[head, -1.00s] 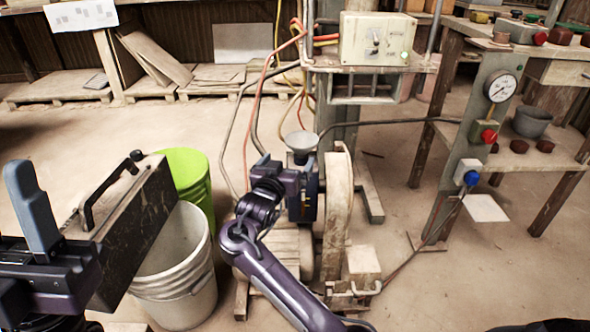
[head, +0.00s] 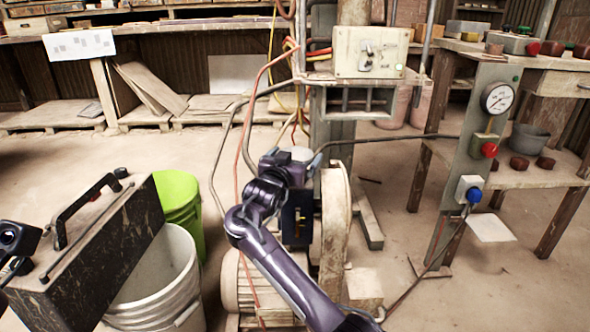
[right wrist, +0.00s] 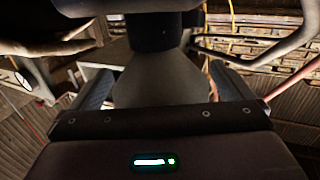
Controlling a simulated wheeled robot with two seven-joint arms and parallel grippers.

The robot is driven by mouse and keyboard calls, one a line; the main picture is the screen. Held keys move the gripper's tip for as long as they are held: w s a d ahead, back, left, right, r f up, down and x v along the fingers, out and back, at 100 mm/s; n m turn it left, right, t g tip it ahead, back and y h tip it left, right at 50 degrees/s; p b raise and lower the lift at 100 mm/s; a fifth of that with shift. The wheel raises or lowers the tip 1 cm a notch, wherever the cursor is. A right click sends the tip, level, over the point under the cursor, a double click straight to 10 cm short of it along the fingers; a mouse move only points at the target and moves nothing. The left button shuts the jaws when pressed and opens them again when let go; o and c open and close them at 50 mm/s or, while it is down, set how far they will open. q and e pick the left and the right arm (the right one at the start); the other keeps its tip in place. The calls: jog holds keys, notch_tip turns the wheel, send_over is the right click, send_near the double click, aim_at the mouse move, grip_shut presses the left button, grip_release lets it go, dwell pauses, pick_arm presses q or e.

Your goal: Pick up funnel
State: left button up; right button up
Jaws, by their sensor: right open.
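The funnel (head: 301,153) is pale grey and shows only in part in the head view, just past my right gripper (head: 297,168), which hides most of it. In the right wrist view a grey cone, the funnel (right wrist: 160,82), lies between the two fingers of my right gripper (right wrist: 162,92), with a dark cylindrical part above it in the picture. My right gripper is open, one finger on each side of the cone. I cannot tell whether the fingers touch it. A small dark part of my left arm shows at the left edge; its fingers are not clear.
A black case with a handle (head: 92,255) stands at left, beside a white bucket (head: 160,285) and a green bucket (head: 180,195). The press with its wheel (head: 335,225) and control box (head: 370,52) is close to my right arm. A gauge post (head: 470,150) stands at right. Hoses hang nearby.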

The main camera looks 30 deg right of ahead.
jog(key=c, duration=0.9)
